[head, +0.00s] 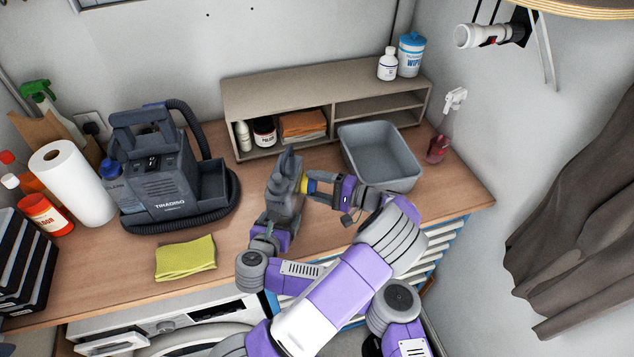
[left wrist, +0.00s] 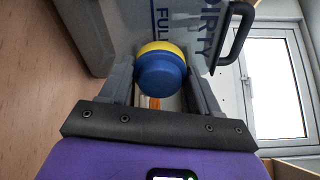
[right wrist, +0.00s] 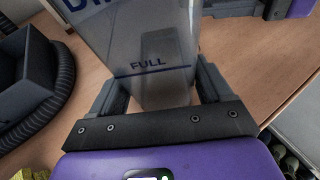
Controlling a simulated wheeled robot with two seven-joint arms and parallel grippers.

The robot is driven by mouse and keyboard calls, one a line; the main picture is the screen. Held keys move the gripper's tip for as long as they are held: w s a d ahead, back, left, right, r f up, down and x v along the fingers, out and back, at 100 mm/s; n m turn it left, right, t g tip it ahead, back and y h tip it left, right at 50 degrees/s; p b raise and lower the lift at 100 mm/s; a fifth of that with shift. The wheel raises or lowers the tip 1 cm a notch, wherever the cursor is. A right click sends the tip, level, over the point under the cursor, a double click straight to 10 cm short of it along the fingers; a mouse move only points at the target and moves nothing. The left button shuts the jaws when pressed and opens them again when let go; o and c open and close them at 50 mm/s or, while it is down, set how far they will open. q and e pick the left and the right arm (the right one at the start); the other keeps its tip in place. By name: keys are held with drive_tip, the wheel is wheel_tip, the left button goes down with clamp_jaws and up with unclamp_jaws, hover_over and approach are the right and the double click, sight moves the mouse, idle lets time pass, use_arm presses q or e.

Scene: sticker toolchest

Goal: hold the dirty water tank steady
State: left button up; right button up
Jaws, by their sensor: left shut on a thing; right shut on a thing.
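The dirty water tank (head: 283,190) is a grey translucent container above the middle of the wooden counter. Its "DIRTY" and "FULL" print shows in the left wrist view (left wrist: 110,35) and partly in the right wrist view (right wrist: 150,50). A yellow and blue cap (left wrist: 160,72) sticks out from its side. My left gripper (head: 312,187) is shut on this cap from the right. My right gripper (head: 272,226) is shut on the tank's lower end from the front. Whether the tank touches the counter is hidden.
The dark carpet cleaner (head: 160,170) with its hose stands to the left. A yellow cloth (head: 186,257) lies near the front edge. A grey bin (head: 380,155) stands to the right, and a low shelf (head: 290,90) behind. My arms cross close together in front.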

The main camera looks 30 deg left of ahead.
sight(298, 197)
use_arm(q)
drive_tip(key=shift+s+d, duration=0.3)
drive_tip(key=shift+s, duration=0.4)
drive_tip(key=shift+s+d, duration=0.3)
drive_tip(key=shift+s, duration=0.4)
use_arm(e)
drive_tip(key=shift+w, duration=0.1)
use_arm(q)
drive_tip(key=shift+s+d, duration=0.25)
drive_tip(key=shift+s, duration=0.9)
use_arm(e)
drive_tip(key=shift+d, duration=0.1)
use_arm(q)
drive_tip(key=w+v, duration=0.1)
drive_tip(key=v, duration=0.5)
drive_tip(key=shift+f, duration=0.1)
drive_tip(key=v, duration=0.3)
drive_tip(key=shift+w+a, duration=0.1)
drive_tip(key=shift+w, duration=0.1)
